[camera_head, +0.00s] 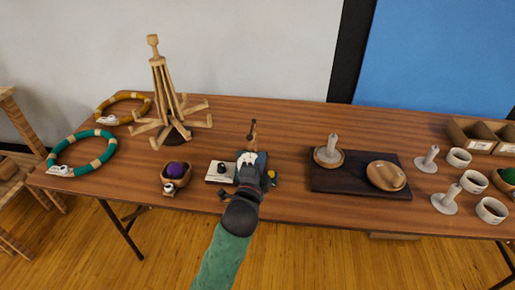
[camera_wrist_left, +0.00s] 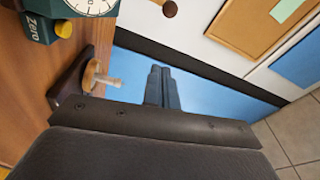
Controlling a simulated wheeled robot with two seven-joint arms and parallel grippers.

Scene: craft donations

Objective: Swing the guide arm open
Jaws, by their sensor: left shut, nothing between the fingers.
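A small upright piece with a dark, knobbed top (camera_head: 252,133) stands just behind my left gripper (camera_head: 250,165) in the head view; it may be the guide arm, but I cannot tell how it is hinged. A white block with a black knob (camera_head: 219,172) sits just left of the gripper. My left gripper is shut and empty above the table; its fingers show close together in the left wrist view (camera_wrist_left: 161,88). A brown round knob on a pale stem (camera_wrist_left: 169,8) shows at that view's top edge. My right gripper is in neither view.
A teal scale marked "Zero" (camera_wrist_left: 38,30) is close to the gripper. A wooden swift (camera_head: 172,100), rings (camera_head: 82,152) and a bowl with purple yarn (camera_head: 175,178) stand left. A dark tray (camera_head: 335,182), pale holders and cups (camera_head: 490,210) stand right.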

